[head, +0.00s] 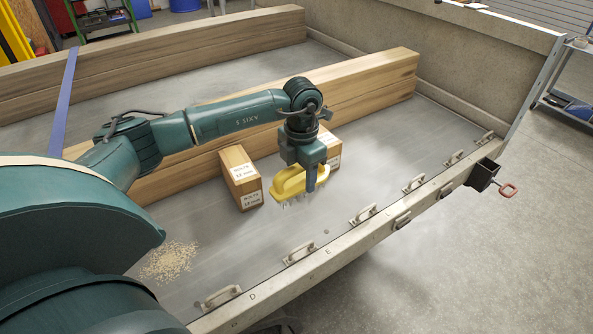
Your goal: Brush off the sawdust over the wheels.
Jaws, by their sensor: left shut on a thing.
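My left gripper (309,178) points down over the trailer bed and is shut on a yellow brush (288,181). The brush's bristles face down, close to the grey bed (375,165); whether they touch it I cannot tell. A patch of pale sawdust (168,262) lies on the bed at the lower left, apart from the brush and near my arm. The wheels are not visible from here. My right gripper is not in view.
A cardboard box (241,178) stands left of the brush, and another box (334,148) is partly hidden behind my gripper. Timber beams (370,78) lie behind them. A side rail with several metal handles (363,213) borders the bed in front. The bed to the right is clear.

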